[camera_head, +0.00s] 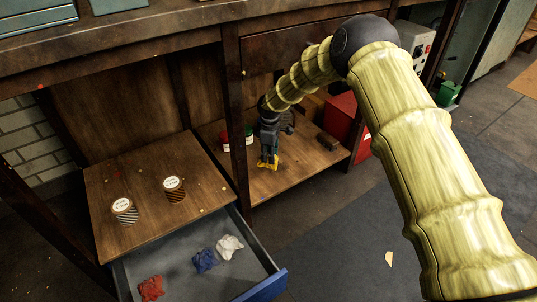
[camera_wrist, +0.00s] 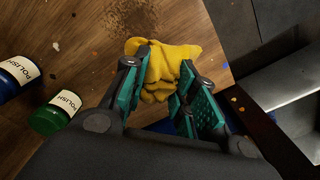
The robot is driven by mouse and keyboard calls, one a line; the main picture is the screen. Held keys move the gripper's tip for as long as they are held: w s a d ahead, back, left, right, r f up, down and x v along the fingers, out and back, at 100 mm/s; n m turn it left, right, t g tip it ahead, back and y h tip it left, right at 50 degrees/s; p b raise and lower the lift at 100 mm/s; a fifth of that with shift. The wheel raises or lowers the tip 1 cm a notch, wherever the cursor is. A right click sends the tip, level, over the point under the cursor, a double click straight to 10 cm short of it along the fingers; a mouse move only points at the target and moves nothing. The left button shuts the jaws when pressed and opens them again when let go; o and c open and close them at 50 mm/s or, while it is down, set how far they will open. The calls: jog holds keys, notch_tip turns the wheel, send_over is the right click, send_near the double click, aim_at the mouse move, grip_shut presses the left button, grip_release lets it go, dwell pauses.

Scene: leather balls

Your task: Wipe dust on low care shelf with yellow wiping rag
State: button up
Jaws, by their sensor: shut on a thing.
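My gripper (camera_head: 268,148) reaches down over the low wooden shelf (camera_head: 302,172) right of the post. It is shut on the yellow rag (camera_head: 267,165), which sits bunched at or just above the board; contact is hard to tell. In the wrist view, the rag (camera_wrist: 175,62) is pinched between the green-padded fingers (camera_wrist: 163,72).
A blue polish container (camera_wrist: 16,74) and a green one (camera_wrist: 56,112) stand left of my gripper.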

jog(key=shift+f+b, duration=1.9)
jog(key=shift+f, duration=0.65)
jog(key=shift+f, duration=1)
jog(key=shift+w+d+r+p, duration=0.1)
jog(key=shift+w+d+p, duration=0.2)
jog(key=shift+w+d, duration=0.25)
jog(key=shift+w+d+r+p, duration=0.1)
jog(key=shift+w+d+p, duration=0.25)
jog(key=shift+d, duration=0.4)
jog(key=shift+w+d+f, duration=0.15)
jog(key=shift+w+d, duration=0.3)
jog(key=shift+d, duration=0.25)
jog(key=shift+w+d+f, duration=0.1)
jog(key=shift+w+d, duration=0.35)
jog(key=shift+d, duration=0.2)
jog(key=shift+w+d, duration=0.6)
jog(key=shift+d, duration=0.35)
jog(key=shift+w+d, duration=0.6)
jog(key=shift+d, duration=0.3)
jog(key=shift+w+d, duration=0.6)
jog(key=shift+d, duration=0.35)
jog(key=shift+r, duration=0.15)
jog(key=shift+s+a+p, duration=0.1)
jog(key=shift+a+p, duration=0.05)
jog(key=shift+p, duration=0.2)
